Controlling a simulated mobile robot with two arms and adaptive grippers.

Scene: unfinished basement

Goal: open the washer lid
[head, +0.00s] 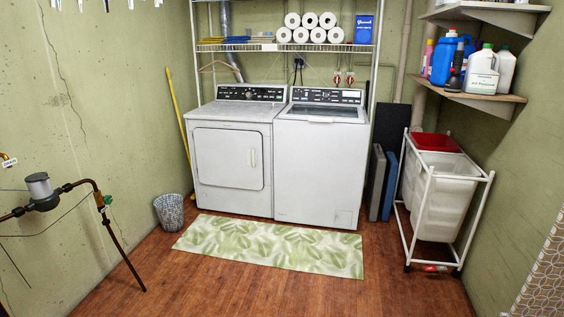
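The washer (318,165) is the white top-loading machine on the right of a pair against the back wall. Its lid (322,112), with a dark glass panel, looks shut and lies flat in front of the control panel (326,96). A white dryer (232,160) with a front door stands directly to its left. Neither of my grippers is in view, so nothing shows near the lid.
A green leaf-patterned mat (270,246) lies before the machines. A wire shelf (340,48) with paper rolls hangs above. A laundry cart (440,190) stands right, a wastebasket (169,212) left. A pipe with a meter (40,190) juts in at left. The front floor is clear.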

